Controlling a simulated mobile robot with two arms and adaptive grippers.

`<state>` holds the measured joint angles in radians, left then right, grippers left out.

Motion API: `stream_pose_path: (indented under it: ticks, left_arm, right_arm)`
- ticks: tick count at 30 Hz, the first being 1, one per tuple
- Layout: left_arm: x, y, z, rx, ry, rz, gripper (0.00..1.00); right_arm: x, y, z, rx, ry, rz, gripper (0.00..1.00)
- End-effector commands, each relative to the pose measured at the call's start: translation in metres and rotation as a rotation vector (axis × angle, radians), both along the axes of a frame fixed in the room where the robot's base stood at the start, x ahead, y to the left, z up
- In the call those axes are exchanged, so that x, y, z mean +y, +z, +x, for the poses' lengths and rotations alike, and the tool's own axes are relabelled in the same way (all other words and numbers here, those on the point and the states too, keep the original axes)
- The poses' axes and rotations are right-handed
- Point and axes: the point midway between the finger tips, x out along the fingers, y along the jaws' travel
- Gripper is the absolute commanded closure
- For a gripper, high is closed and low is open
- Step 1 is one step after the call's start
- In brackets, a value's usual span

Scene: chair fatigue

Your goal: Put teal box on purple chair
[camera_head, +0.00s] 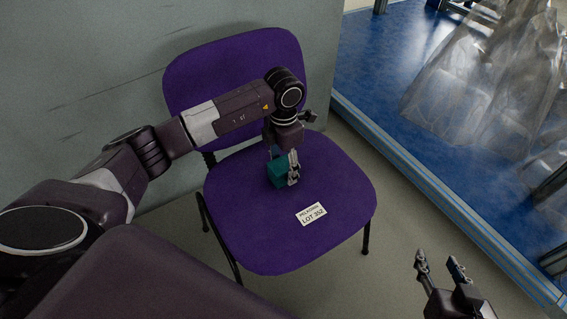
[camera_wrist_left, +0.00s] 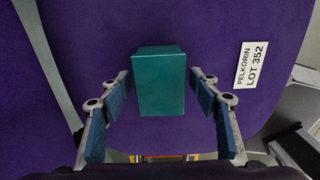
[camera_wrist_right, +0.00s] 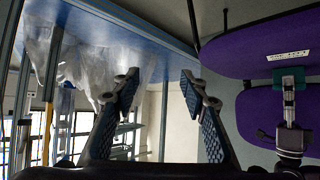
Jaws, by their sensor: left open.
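The teal box (camera_head: 277,173) is at the purple chair's seat (camera_head: 248,226), near its middle. In the left wrist view the teal box (camera_wrist_left: 161,84) lies between the spread fingers of my left gripper (camera_wrist_left: 160,105), with a gap on both sides. In the head view my left gripper (camera_head: 289,170) points down at the box and partly hides it. The box appears to rest on the seat. My right gripper (camera_head: 440,262) is open and empty, to the right of the chair; its spread fingers show in the right wrist view (camera_wrist_right: 158,95).
A white label (camera_head: 311,214) reading "PELKORIN LOT 352" lies on the seat's front part. A grey wall (camera_head: 70,70) stands behind and left of the chair. A blue platform (camera_head: 390,90) with clear plastic sheeting (camera_head: 490,80) is at right. Bare floor lies between chair and platform.

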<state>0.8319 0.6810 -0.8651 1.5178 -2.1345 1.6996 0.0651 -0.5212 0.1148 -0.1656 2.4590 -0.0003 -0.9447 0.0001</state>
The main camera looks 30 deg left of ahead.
Motion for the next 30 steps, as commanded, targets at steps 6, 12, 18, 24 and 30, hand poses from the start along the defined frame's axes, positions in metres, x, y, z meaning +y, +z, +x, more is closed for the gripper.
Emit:
stream_pose_path:
  ticks: [6, 12, 18, 24, 30]
  left_arm:
    - [0.0, 0.012, 0.001, -0.001, 0.0, 0.0, 0.43]
    - [0.001, 0.042, 0.001, -0.003, 0.0, 0.001, 0.43]
    - [0.0, 0.075, 0.001, -0.003, 0.0, -0.001, 0.43]
    - [0.0, 0.101, 0.0, -0.002, -0.001, 0.0, 0.43]
    - [0.0, 0.12, 0.0, 0.0, 0.001, 0.0, 0.43]
  right_arm:
    - [-0.004, -0.01, -0.012, 0.069, -0.003, -0.014, 0.6]
    - [-0.016, -0.036, -0.045, 0.241, -0.016, -0.052, 0.6]
    - [-0.03, -0.057, -0.085, 0.424, -0.031, -0.093, 0.6]
    - [-0.041, -0.07, -0.122, 0.573, -0.042, -0.123, 0.6]
    - [-0.046, -0.073, -0.141, 0.647, -0.049, -0.138, 0.6]
